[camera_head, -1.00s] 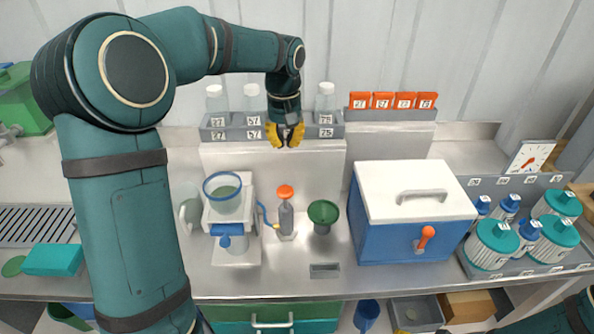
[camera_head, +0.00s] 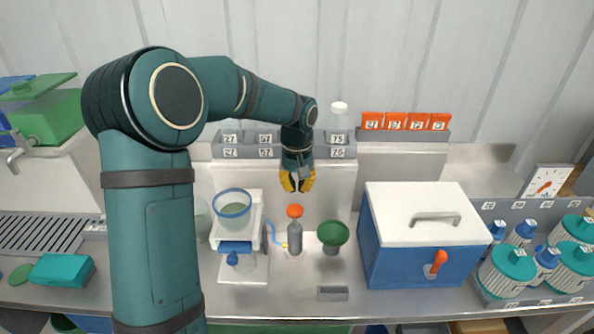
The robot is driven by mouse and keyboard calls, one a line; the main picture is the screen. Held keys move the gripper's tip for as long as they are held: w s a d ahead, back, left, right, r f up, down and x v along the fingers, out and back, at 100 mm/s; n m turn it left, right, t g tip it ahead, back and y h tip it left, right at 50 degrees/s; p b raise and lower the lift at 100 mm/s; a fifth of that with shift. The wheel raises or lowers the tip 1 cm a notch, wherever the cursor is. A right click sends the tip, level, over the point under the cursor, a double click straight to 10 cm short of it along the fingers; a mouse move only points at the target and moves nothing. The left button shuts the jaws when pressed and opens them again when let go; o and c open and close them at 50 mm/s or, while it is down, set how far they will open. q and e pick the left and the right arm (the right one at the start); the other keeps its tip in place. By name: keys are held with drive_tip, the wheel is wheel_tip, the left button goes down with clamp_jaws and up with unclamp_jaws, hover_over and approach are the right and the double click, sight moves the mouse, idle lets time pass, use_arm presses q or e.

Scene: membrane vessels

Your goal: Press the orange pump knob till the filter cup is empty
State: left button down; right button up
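The orange pump knob (camera_head: 295,211) tops a grey pump (camera_head: 295,238) on the bench, right of the filter stand. A blue tube joins the pump's side. The filter cup (camera_head: 233,208) is clear with a blue rim and sits on the white stand (camera_head: 240,268); pale greenish-grey contents show inside, level unclear. My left gripper (camera_head: 298,186) points down just above the knob, with a small gap between them. Its yellow fingers are apart and hold nothing. My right gripper is not in view.
A green funnel-like cup (camera_head: 332,234) stands close right of the pump. A blue box with a white lid (camera_head: 420,215) is further right. A grey bottle rack (camera_head: 228,151) stands behind the gripper. Bare bench lies in front of the pump.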

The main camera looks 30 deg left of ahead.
sight(297, 206)
use_arm(q)
drive_tip(key=shift+f, duration=2.9)
wheel_tip(297, 206, down, 5)
drive_tip(key=b, duration=0.3)
drive_tip(key=shift+r, duration=0.1)
drive_tip(key=shift+s, duration=0.1)
drive_tip(key=shift+r, duration=0.1)
drive_tip(key=shift+r+p, duration=0.3)
drive_tip(key=shift+p, duration=0.05)
wheel_tip(297, 206, up, 4)
drive_tip(key=p, duration=0.3)
wheel_tip(297, 206, up, 10)
drive_tip(key=shift+f, duration=0.25)
